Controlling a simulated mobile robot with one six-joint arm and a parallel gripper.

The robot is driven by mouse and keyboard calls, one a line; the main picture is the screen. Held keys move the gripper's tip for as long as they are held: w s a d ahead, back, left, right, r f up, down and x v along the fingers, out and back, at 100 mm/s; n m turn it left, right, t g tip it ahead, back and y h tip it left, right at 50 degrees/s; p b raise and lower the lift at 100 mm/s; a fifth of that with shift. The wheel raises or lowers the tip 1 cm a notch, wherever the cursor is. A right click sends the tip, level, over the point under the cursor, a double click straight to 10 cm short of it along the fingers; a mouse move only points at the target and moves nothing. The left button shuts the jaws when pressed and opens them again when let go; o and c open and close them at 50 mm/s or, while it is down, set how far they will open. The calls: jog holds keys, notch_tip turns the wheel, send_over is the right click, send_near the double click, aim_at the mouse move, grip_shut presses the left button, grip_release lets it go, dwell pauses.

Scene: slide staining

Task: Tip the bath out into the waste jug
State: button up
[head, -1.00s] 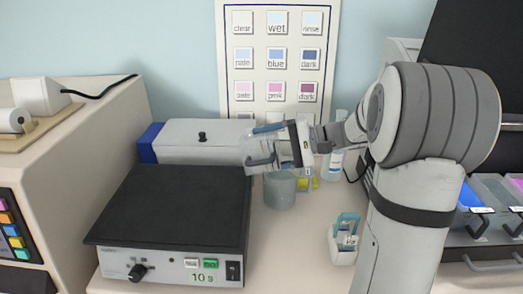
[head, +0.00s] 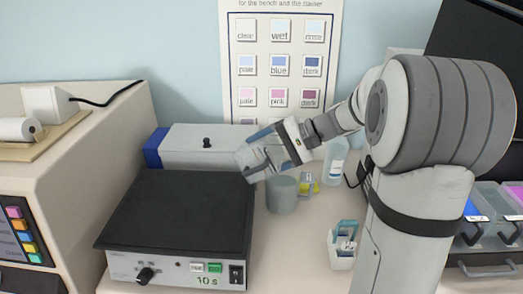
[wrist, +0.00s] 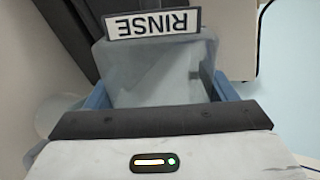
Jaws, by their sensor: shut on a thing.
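The bath (wrist: 160,72), a translucent grey tub with an upside-down RINSE label, is between the blue fingers of my gripper (wrist: 158,95) in the wrist view. In the head view my gripper (head: 262,150) is shut on the bath (head: 247,164), which is tilted, above and slightly left of the waste jug. Part of a pale round vessel, likely the jug, shows at the left of the wrist view (wrist: 55,118). I cannot see any liquid leaving the bath.
A black-topped unit (head: 180,215) reading 10 s stands left of the jug. A grey box with a blue end (head: 200,145) is behind it. A bottle (head: 335,160), a yellow item (head: 309,187) and a small blue-handled carrier (head: 343,245) stand to the right.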

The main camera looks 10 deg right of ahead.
jog(key=shift+a+r+h+p, duration=0.1)
jog(key=shift+r+h+p, duration=0.15)
jog(key=shift+p, duration=0.3)
jog(key=shift+a+h+p, duration=0.2)
jog(key=shift+h+p, duration=0.65)
jog(key=shift+p, duration=0.2)
jog(key=shift+w+a+g+h+p, duration=0.1)
jog(key=shift+g+h+p, duration=0.2)
jog(key=shift+h+p, duration=0.25)
jog(key=shift+f, duration=0.1)
jog(key=shift+h+p, duration=0.25)
jog(key=shift+p, duration=0.1)
